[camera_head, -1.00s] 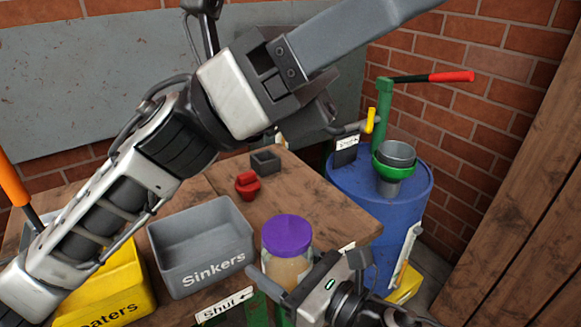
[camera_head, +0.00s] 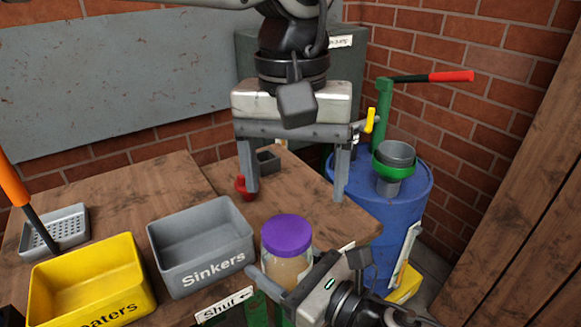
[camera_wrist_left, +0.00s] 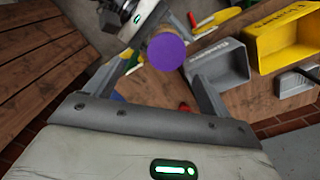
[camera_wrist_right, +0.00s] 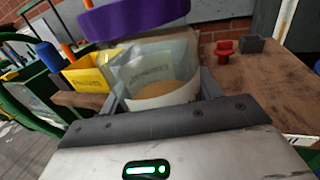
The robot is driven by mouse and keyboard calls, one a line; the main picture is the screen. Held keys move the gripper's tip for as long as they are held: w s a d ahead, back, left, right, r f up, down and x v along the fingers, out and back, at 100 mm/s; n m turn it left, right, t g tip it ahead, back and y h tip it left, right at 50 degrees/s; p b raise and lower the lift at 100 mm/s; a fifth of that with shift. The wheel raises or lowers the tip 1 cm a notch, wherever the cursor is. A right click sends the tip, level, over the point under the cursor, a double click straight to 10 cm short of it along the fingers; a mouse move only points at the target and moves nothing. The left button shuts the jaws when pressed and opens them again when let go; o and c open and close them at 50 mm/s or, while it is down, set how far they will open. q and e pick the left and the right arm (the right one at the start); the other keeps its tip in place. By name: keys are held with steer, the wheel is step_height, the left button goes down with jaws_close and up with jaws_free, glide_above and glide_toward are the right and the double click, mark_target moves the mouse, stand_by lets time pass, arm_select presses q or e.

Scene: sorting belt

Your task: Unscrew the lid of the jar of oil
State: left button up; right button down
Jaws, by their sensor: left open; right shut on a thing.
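The jar of oil (camera_head: 288,270) is upright near the table's front edge, with its purple lid (camera_head: 287,234) on top. My right gripper (camera_head: 276,287) is shut on the jar's body from the front right. The jar's clear wall and amber contents show close up in the right wrist view (camera_wrist_right: 165,85). My left gripper (camera_head: 296,192) is open and empty, pointing down above and behind the jar, its fingers spread wider than the lid. In the left wrist view the lid (camera_wrist_left: 166,51) shows between and beyond the fingertips.
The grey Sinkers bin (camera_head: 203,285) stands just left of the jar, with a yellow bin (camera_head: 95,275) further left. A red object (camera_head: 241,186) and a small dark box (camera_head: 267,161) lie behind. A blue drum (camera_head: 400,200) with a green funnel stands at the right.

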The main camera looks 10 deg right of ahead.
mark_target(293, 231)
arm_select(q)
steer(key=shift+w+a, duration=0.2)
steer(key=shift+f, duration=0.4)
step_height(293, 231, down, 7)
steer(key=c, duration=1)
steer(key=shift+d, duration=0.1)
steer(key=shift+c, duration=0.3)
steer(key=shift+s, duration=0.1)
